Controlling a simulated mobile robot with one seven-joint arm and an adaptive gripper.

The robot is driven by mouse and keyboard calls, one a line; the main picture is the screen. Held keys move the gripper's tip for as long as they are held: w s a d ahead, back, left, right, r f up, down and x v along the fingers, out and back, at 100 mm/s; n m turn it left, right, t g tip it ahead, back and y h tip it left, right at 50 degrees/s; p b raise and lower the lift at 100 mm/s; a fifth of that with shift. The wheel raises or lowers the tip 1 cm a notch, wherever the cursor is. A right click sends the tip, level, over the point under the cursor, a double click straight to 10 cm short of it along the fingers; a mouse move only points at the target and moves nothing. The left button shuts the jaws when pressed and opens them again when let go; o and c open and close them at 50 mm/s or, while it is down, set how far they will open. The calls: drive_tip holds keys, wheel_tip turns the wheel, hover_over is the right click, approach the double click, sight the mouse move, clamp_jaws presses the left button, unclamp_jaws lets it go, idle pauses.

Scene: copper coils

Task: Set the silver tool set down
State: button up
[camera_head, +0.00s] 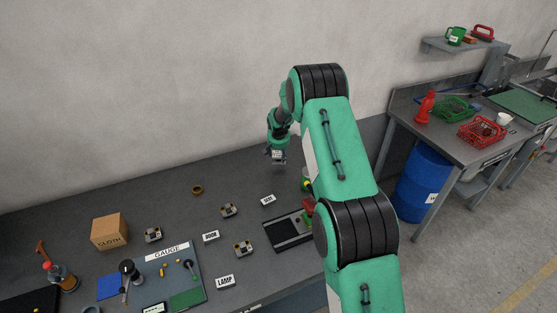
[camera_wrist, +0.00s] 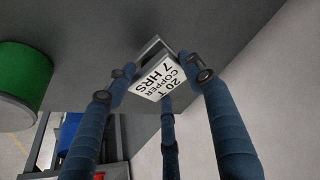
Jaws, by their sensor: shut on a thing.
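The silver tool set shows in the wrist view as a small silver-grey piece (camera_wrist: 150,53) with a white label (camera_wrist: 163,78) reading "20 T COPPER 7 HRS". My gripper (camera_wrist: 158,76) has its blue fingers closed around it, one on each side and one below it in the picture. In the head view my gripper (camera_head: 277,158) hangs above the back of the dark bench, near the wall, with a small pale piece at its fingertips. The underside of the piece is hidden.
The dark bench (camera_head: 160,210) holds label cards "VISE" (camera_head: 268,199), "HOOK" (camera_head: 211,236) and "LAMP" (camera_head: 225,281). A copper ring (camera_head: 197,190), a cloth box (camera_head: 109,232) and a dark tray (camera_head: 290,231) stand there. A green cylinder (camera_wrist: 24,80) is at left in the wrist view.

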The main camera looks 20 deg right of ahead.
sight(279, 156)
drive_tip(key=shift+f, duration=1.7)
drive_tip(key=shift+f, duration=0.1)
drive_tip(key=o, duration=1.6)
drive_tip(key=shift+f, duration=0.1)
drive_tip(key=shift+c, duration=0.2)
drive_tip(key=v, duration=1.2)
